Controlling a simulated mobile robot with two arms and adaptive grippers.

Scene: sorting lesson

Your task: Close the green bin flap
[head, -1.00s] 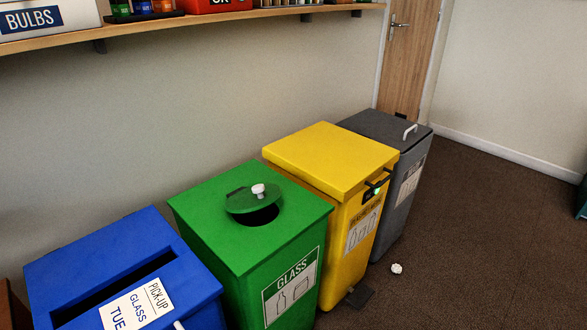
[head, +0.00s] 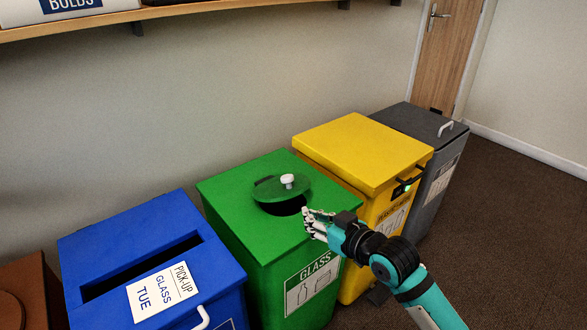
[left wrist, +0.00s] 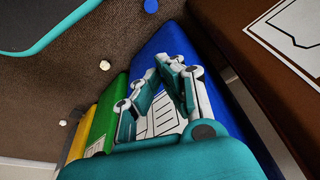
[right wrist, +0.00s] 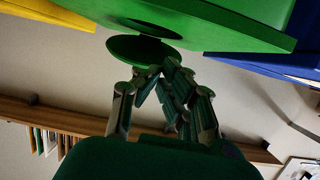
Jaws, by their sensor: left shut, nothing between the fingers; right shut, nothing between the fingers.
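The green bin (head: 236,205) stands between the blue and yellow bins and carries a glass label. Its round green flap (head: 270,188) with a white knob (head: 288,181) is tilted up, and part of the dark round hole shows in front of it. My right gripper (head: 308,218) is shut and empty, just in front of the hole at the right side of the bin top. In the right wrist view the flap (right wrist: 125,48) shows beyond the fingers. My left gripper (left wrist: 165,72) is shut and empty in the left wrist view; it is outside the head view.
The blue bin (head: 75,255) with a slot and a pick-up sign stands to the left, a brown bin (head: 30,280) farther left. The yellow bin (head: 365,150) and grey bin (head: 415,125) stand to the right. A shelf (head: 170,10) runs along the wall above.

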